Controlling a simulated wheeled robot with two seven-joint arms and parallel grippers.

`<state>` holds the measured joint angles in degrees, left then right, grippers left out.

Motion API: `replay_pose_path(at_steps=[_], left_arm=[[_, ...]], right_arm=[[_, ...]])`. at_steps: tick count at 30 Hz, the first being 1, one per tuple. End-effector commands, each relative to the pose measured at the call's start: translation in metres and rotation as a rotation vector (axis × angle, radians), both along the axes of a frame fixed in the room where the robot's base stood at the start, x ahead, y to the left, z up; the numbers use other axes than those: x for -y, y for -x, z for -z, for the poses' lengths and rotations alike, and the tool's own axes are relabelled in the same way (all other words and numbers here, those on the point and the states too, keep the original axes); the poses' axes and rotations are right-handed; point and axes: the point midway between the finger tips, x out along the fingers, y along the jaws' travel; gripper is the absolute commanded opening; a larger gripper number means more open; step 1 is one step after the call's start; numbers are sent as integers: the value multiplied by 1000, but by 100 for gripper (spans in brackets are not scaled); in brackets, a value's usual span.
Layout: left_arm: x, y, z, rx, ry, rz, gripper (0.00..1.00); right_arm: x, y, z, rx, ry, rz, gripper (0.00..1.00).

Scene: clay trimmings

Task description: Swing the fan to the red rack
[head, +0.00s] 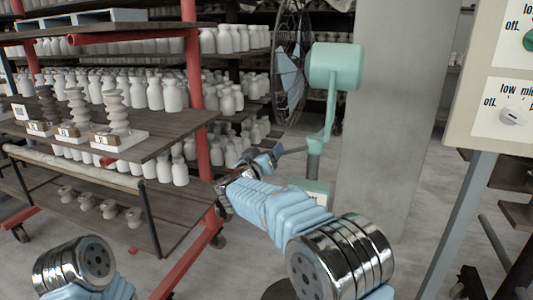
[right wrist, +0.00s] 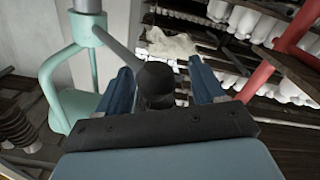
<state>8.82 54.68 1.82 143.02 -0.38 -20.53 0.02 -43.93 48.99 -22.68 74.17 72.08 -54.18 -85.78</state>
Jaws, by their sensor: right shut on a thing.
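The fan (head: 335,65) has a pale green motor housing on a green post. Its dark wire cage (head: 290,95) is seen nearly edge-on, to the left of the housing. A grey handle rod (head: 294,150) sticks out left from the post. My right gripper (head: 272,157) is shut on the handle's end. In the right wrist view, a dark knob (right wrist: 155,78) on the rod sits between its blue fingers. The red rack (head: 192,60) stands to the left, with red posts and wooden shelves of white bottles. My left gripper is out of view; only part of that arm shows.
A control panel (head: 480,92) with off and low markings stands at the right. A concrete pillar (head: 390,110) is behind the fan. A shelf on the left holds stacked clay pieces (head: 113,105). Grey floor (head: 420,200) is open between the pillar and the panel.

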Motion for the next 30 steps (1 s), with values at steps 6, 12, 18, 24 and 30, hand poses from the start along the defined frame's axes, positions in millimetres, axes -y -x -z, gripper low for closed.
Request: replay_pose_path(at_steps=[6, 12, 18, 24, 30], left_arm=[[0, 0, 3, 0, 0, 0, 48], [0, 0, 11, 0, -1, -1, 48], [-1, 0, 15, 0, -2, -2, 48], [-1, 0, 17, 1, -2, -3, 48], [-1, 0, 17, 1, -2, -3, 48]], right_arm=[[-8, 8, 13, -21, -4, -8, 60], [-27, 46, 11, -16, -6, -15, 60], [-44, 91, 7, -9, -3, -11, 60], [-53, 120, 3, -2, -1, -6, 60], [-55, 128, 1, 0, 0, -1, 60]])
